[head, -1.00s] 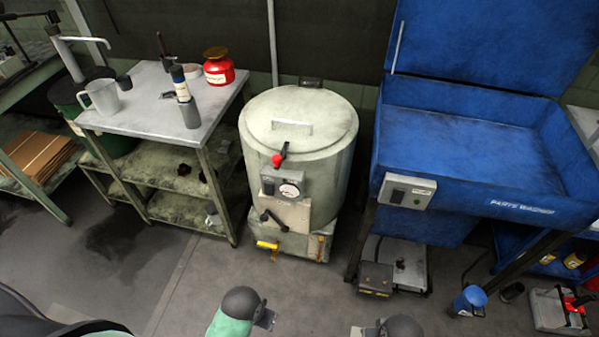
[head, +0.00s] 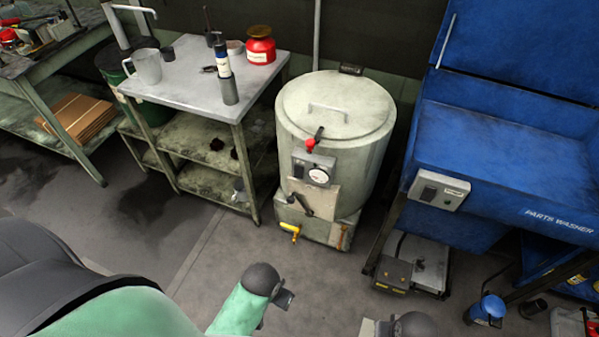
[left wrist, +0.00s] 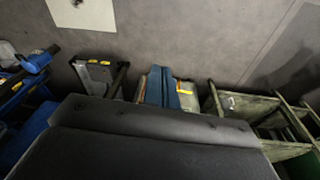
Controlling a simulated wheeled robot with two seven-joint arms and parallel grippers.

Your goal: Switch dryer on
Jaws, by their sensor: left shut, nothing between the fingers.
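The dryer is most likely the pale round drum (head: 335,125) with a lid, standing on the floor at the middle of the head view. On its front is a grey control box (head: 312,170) with a dark switch area and a round gauge. A red-knobbed lever (head: 311,143) sits just above the box. In the left wrist view my left gripper (left wrist: 163,74) shows as two blue-grey fingers shut together, empty, in front of the drum's base (left wrist: 187,97). In the head view only my arms show low in front, apart from the drum. My right gripper is out of sight.
A metal shelf table (head: 190,85) with a jug, bottle and red can stands left of the drum. A blue parts washer (head: 500,160) with its own switch box (head: 438,190) stands right. A pedal unit (head: 412,265) lies on the floor. Floor before the drum is clear.

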